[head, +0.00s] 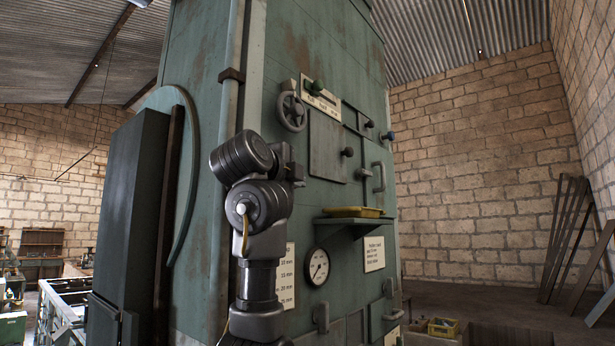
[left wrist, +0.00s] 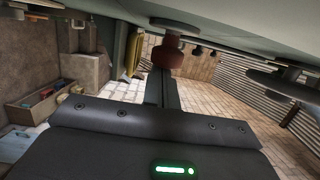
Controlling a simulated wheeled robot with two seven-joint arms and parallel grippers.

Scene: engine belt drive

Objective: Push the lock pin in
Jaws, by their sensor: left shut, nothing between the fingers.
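My left arm rises in front of the tall green machine housing (head: 205,130) in the head view. My left gripper (head: 297,172) is mostly hidden behind its own wrist there. In the left wrist view its fingers (left wrist: 161,78) are shut and empty, pointing along the panel. A reddish-brown round knob (left wrist: 167,54) sits right at the fingertips; I cannot tell whether they touch. Several dark knobs stick out of the panel, among them one on the square cover (head: 347,152) and one at the right edge (head: 388,135). I cannot tell which is the lock pin. My right gripper is not in view.
A handwheel (head: 292,112) and a lever plate (head: 322,98) stand above the gripper. A shelf with a yellow tray (head: 352,212) juts out below right, near a round gauge (head: 317,266). Bar handles (head: 379,176) stick out at the right. The floor at the right is partly open.

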